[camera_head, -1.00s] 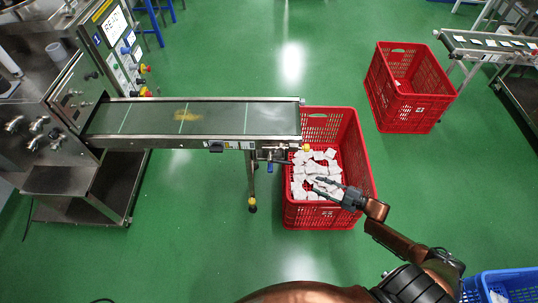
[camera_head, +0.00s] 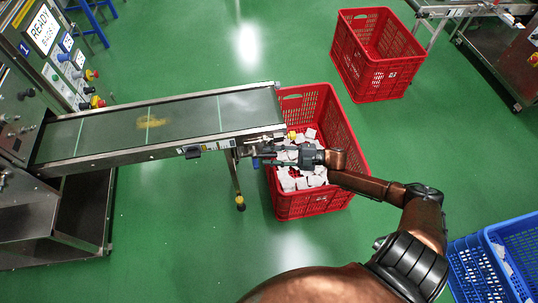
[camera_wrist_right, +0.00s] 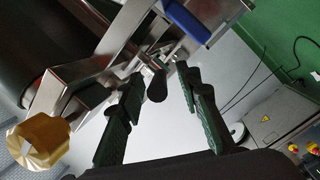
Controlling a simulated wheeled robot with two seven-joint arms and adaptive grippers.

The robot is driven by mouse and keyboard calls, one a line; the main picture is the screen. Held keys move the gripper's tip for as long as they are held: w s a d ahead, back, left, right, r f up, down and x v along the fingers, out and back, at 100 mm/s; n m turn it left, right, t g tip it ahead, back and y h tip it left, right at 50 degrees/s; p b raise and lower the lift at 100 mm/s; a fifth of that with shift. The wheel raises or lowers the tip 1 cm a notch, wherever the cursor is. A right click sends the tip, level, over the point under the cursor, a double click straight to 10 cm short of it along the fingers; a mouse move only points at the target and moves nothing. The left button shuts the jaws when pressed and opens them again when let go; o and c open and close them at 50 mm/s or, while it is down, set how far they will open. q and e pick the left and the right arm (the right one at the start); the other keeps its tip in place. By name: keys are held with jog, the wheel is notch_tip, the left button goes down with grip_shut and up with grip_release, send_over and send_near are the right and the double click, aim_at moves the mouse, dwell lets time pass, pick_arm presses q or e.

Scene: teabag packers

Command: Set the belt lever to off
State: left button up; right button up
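My right gripper (camera_head: 272,163) is at the end of the conveyor belt (camera_head: 150,127), beside the metal bracket below its right end. In the right wrist view my right gripper (camera_wrist_right: 163,112) is open, its two dark fingers apart. A short dark lever knob (camera_wrist_right: 157,86) on the bracket shows between the fingers; I see no clear contact. A blue handle (camera_wrist_right: 186,20) sits just above on the bracket, and a yellow knob (camera_wrist_right: 38,145) is at the lower left. No label tells which part is the belt lever. My left gripper is out of view.
A red crate (camera_head: 338,190) with white teabag packets (camera_head: 306,178) stands under the belt end, close below my right arm. Another red crate (camera_head: 375,75) is behind. Blue crates (camera_head: 480,275) stand at the lower right. A control panel (camera_head: 60,50) is at the upper left.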

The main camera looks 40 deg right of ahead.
jog(key=shift+c, duration=0.7)
grip_shut()
